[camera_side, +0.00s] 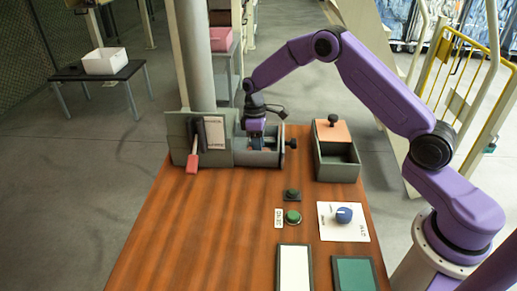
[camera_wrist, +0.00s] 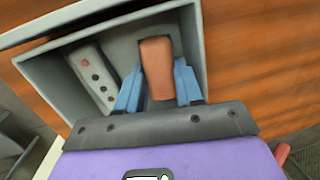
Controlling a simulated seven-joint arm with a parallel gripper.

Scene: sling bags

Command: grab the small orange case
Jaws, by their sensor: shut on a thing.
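The small orange case (camera_wrist: 157,68) stands between my gripper's two blue fingers in the wrist view, inside a grey open box (camera_wrist: 204,45). My gripper (camera_wrist: 158,78) is shut on it, with one finger against each side. In the side view, my gripper (camera_side: 257,143) reaches down into the grey box (camera_side: 262,160) at the far end of the table. The box wall and gripper mostly hide the case there.
A pale remote with red and dark buttons (camera_wrist: 93,78) lies left of the case inside the box. A second grey box with an orange lid (camera_side: 334,131) stands right. The wooden table's (camera_side: 210,225) front left is clear.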

